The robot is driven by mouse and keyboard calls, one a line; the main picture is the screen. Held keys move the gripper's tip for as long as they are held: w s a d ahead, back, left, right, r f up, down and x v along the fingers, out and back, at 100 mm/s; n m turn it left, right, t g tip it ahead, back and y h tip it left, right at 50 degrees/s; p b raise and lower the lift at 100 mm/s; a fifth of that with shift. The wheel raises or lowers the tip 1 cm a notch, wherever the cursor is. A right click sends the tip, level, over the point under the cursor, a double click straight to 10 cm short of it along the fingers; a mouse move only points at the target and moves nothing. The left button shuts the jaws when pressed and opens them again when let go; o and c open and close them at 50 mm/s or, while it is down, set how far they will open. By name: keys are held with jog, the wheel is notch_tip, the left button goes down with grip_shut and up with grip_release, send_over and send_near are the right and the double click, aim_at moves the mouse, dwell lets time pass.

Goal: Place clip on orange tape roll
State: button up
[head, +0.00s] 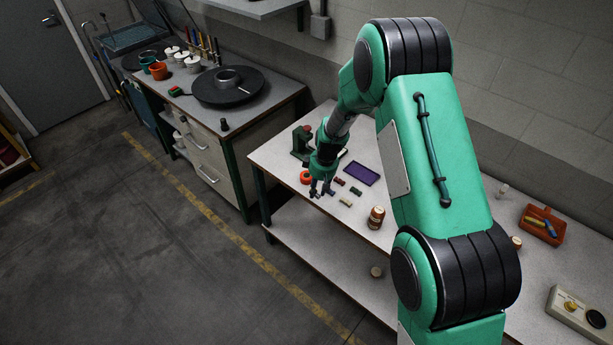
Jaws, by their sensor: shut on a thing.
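The orange tape roll (305,177) lies on the light workbench near its left end, partly hidden by my gripper. My gripper (321,192) points down just to the right of the roll and close to it. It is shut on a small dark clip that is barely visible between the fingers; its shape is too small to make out. I cannot tell how high the fingers are above the bench.
A purple tray (360,173) lies behind the small pieces. A dark green device (301,144) stands behind the roll. A brown jar (376,217) stands to the right. An orange bin (541,225) and a control box (582,316) are far right. The bench's front edge is close to the gripper.

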jog(key=shift+w, duration=0.1)
jog(key=p, duration=0.1)
send_over(307, 174)
jog(key=shift+s+d+f, duration=0.2)
jog(key=shift+f, duration=0.55)
dwell(0.4)
jog(key=shift+f+p, duration=0.4)
jog(key=shift+f, duration=1.35)
jog(key=shift+f, duration=0.1)
jog(key=o, duration=1.1)
jog(key=shift+c, duration=0.2)
notch_tip(307, 174, up, 12)
jog(key=s+d+b, duration=0.1)
jog(key=shift+d, duration=0.15)
